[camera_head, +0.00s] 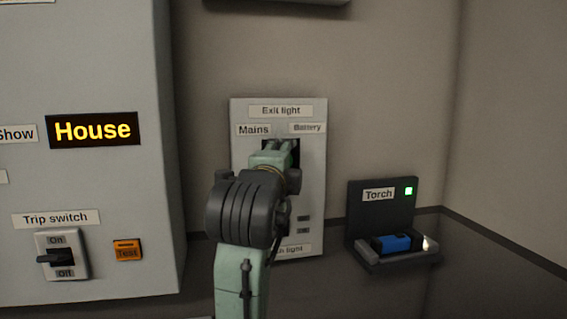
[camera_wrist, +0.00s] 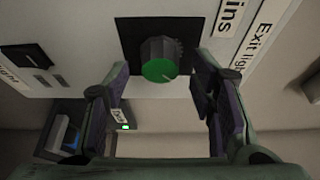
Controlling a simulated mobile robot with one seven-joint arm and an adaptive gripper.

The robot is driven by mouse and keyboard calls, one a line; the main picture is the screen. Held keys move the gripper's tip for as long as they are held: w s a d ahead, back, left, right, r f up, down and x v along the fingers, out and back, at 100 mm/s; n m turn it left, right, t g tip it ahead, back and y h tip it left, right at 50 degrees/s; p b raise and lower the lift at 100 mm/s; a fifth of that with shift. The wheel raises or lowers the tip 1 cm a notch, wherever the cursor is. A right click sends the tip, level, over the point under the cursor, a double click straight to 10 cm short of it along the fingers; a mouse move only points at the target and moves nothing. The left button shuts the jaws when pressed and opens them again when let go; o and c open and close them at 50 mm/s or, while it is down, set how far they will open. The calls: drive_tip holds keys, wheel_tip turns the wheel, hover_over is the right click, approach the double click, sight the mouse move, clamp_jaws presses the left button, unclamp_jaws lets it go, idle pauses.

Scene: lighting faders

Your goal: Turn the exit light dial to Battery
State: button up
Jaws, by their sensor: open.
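The exit light panel (camera_head: 313,200) is a pale plate on the back wall, with a Mains label (camera_head: 254,130) at its upper left and a Battery label (camera_head: 307,128) at its upper right. My gripper (camera_head: 282,148) is in front of its dark plate and hides the dial in the head view. In the wrist view the dial (camera_wrist: 159,62) is a dark ribbed knob with a green face and a small pale mark at its lower right. My open fingers (camera_wrist: 162,78) are on either side of it, with a visible gap on each side. Contact does not show.
A torch (camera_head: 397,243) lies in its holder (camera_head: 368,212) to the right of the panel. On the left, a large grey cabinet (camera_head: 95,190) carries a House display (camera_head: 93,130), a trip switch (camera_head: 60,256) and an orange button (camera_head: 128,250).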

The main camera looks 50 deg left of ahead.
drive_tip(key=v, duration=1.1)
